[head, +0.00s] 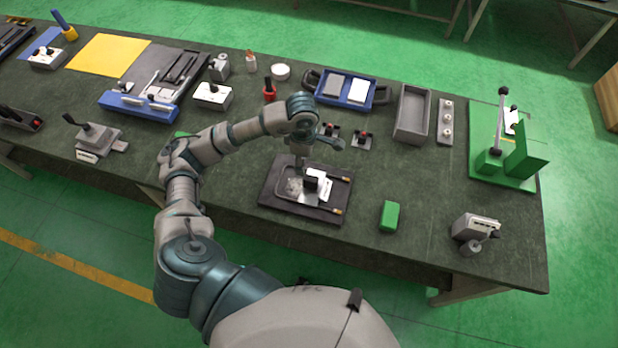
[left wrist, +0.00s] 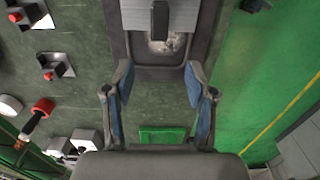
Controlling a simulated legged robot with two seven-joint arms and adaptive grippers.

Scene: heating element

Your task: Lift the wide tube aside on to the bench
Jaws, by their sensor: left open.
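My left gripper (head: 301,162) points down over the back left of the board. In the left wrist view its blue-padded fingers (left wrist: 158,72) are spread, with nothing held between them. The block's black handle also shows there (left wrist: 160,18). Whether the fingers touch the tube cannot be told. My right gripper is out of view.
A green block (head: 389,215) stands right of the board, and a grey clamp-like device (head: 474,232) is farther right. Small red-knobbed pieces (head: 362,139), a blue tray (head: 345,105) and a grey bin (head: 411,114) stand behind. Bare bench (head: 430,190) lies to the right.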

